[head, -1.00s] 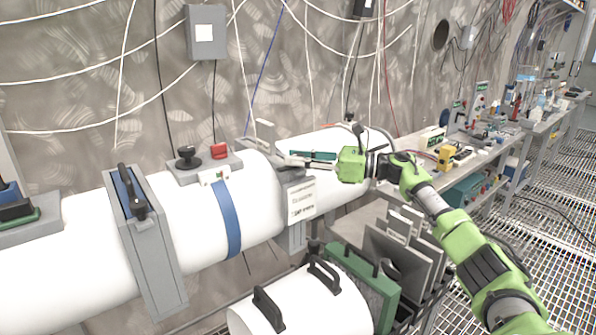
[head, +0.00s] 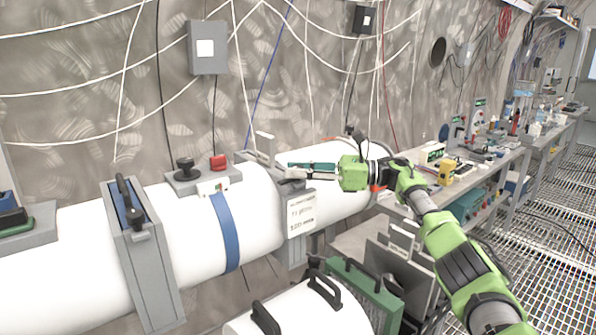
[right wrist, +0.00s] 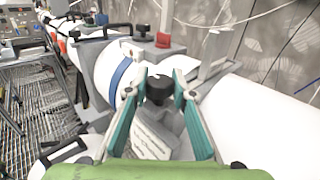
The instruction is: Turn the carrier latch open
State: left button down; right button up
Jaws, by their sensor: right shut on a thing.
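My right gripper (head: 290,172) reaches in from the right to the grey carrier (head: 296,190) around the white pipe. In the right wrist view its two teal fingers (right wrist: 159,86) are closed on a round black knob (right wrist: 159,92), which looks to be the carrier latch. The fingers hide the knob in the head view, and its turn angle cannot be made out. A white printed label (head: 301,212) is on the carrier's front, below the gripper. My left gripper is not in view.
The white pipe (head: 255,200) wears a blue band (head: 227,232). Left of the carrier, a grey bracket holds another black knob (head: 184,168) and a red block (head: 218,163). A green-framed case (head: 365,290) and grey plates stand below my arm. Benches line the right wall.

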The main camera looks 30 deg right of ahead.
jog(key=o, duration=1.1)
jog(key=shift+r, duration=0.1)
jog(key=v, duration=1.2)
